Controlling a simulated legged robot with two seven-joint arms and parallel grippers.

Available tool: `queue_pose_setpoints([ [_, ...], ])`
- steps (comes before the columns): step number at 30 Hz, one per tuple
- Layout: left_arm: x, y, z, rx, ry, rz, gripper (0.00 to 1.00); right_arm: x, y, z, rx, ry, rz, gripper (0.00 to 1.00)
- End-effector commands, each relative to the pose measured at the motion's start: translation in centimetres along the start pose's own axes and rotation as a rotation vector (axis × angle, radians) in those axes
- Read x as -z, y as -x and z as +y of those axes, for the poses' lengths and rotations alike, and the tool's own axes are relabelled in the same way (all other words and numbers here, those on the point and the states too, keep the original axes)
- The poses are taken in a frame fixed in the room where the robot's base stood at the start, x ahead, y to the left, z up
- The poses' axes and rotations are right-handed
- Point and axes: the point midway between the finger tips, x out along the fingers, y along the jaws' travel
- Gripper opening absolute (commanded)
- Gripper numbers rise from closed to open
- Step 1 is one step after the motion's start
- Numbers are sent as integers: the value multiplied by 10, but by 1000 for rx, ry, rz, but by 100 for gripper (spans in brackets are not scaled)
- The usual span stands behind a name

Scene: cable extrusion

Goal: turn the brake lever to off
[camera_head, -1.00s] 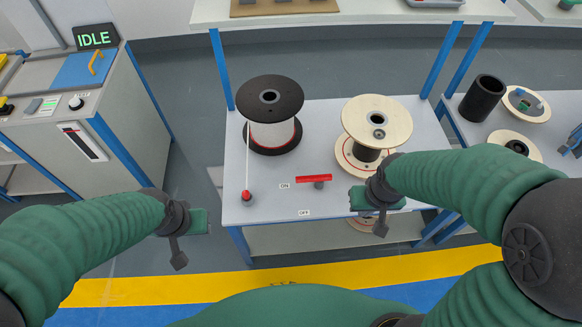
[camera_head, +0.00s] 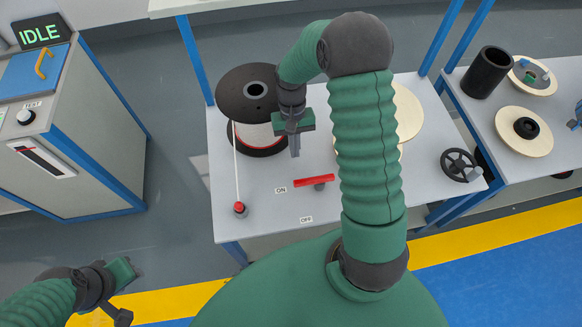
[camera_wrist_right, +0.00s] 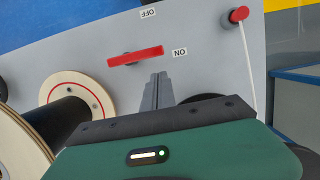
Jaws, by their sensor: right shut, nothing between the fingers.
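The red brake lever (camera_head: 314,181) lies nearly level on the grey table top, with its long end toward the ON label (camera_head: 281,190). The OFF label (camera_head: 306,219) is in front of it, toward me. In the right wrist view the lever (camera_wrist_right: 136,56) shows just ahead of my fingers, beside the ON label (camera_wrist_right: 180,53). My right gripper (camera_head: 295,152) is shut and empty, behind the lever and apart from it, fingers pointing down. My left gripper (camera_head: 122,316) is low at the left, away from the table; its jaws are unclear.
A black-flanged spool (camera_head: 255,90) stands left of my right gripper, with a white cable running to a red-topped post (camera_head: 240,208). My right arm partly hides a wooden spool (camera_head: 408,110). A black handwheel (camera_head: 458,165) is at the table's right. An IDLE display (camera_head: 40,31) is at upper left.

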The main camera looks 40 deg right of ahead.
Motion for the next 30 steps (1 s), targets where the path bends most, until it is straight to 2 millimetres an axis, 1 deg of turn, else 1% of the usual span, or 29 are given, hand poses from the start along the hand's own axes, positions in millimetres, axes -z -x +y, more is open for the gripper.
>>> queue_pose_setpoints([
  [5, -1, -4, 0, 0, 0, 0, 36, 1, -18, 1, 1, 0, -4, 0],
  [12, -3, -12, 0, 0, 0, 0, 36, 0, -67, 1, 1, 0, -6, 0],
  [15, -3, -15, 0, 0, 0, 0, 36, 0, -83, 1, 1, 0, -4, 0],
  [18, -4, -16, 0, 0, 0, 0, 36, 0, -94, 0, 1, 0, -2, 0],
  [22, -4, -17, 0, 0, 0, 0, 36, 0, -101, 1, 1, 0, -1, 0],
  [30, -4, -17, 0, 0, 0, 0, 36, 0, -101, 1, 1, 0, 0, 0],
])
